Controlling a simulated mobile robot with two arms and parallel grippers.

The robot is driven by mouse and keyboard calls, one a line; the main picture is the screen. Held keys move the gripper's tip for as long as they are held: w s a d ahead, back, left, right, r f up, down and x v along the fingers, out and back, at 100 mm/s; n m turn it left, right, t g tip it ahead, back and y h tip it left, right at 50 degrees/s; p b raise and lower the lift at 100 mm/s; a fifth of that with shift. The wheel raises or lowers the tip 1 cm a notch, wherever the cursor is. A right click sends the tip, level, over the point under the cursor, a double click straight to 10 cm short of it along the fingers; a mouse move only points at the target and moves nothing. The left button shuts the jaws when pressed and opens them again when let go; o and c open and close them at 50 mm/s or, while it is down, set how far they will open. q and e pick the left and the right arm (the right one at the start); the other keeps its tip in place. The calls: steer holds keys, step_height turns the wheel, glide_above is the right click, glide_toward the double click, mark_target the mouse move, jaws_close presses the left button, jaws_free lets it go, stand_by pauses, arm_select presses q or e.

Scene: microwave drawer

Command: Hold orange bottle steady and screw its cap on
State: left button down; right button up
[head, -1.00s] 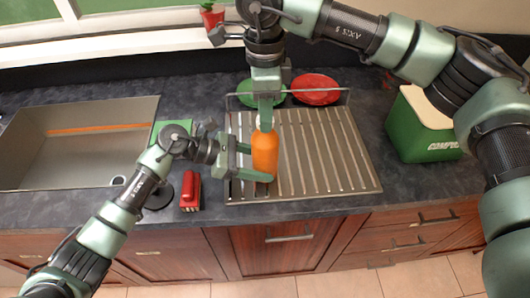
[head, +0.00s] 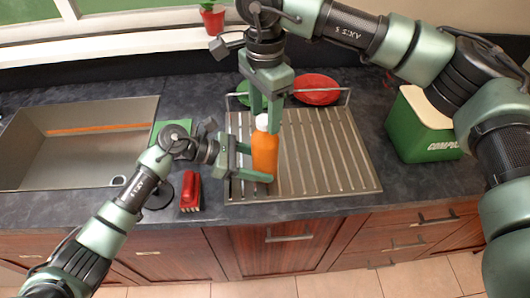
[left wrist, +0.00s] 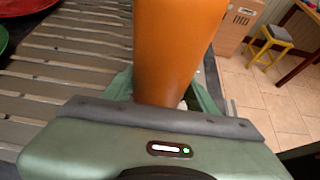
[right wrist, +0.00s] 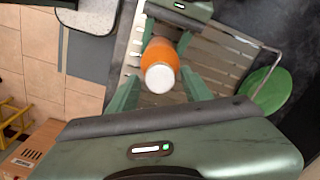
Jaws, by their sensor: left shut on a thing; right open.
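The orange bottle (head: 264,152) stands upright on the ribbed metal drainboard, and its orange body fills the middle of the left wrist view (left wrist: 175,45). A white cap (head: 262,122) sits at its top; the right wrist view shows the cap (right wrist: 159,77) from above. How tightly it is seated I cannot tell. My left gripper (head: 250,162) is shut around the bottle's body from the left. My right gripper (head: 265,118) points down from above, open, with its fingers on either side of the cap and apart from it.
The drainboard (head: 335,165) has a wire rack at the back with a red plate (head: 316,88) and a green plate (head: 243,92). A sink (head: 75,150) lies left. A red brush (head: 190,190) lies near the front edge. A green box (head: 420,130) stands right.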

steer(key=n, duration=1.2)
steer(key=shift+n, duration=0.3)
jaws_close()
steer(key=m, duration=1.4)
jaws_free()
steer(key=shift+r, duration=0.1)
steer(key=shift+r, duration=2.4)
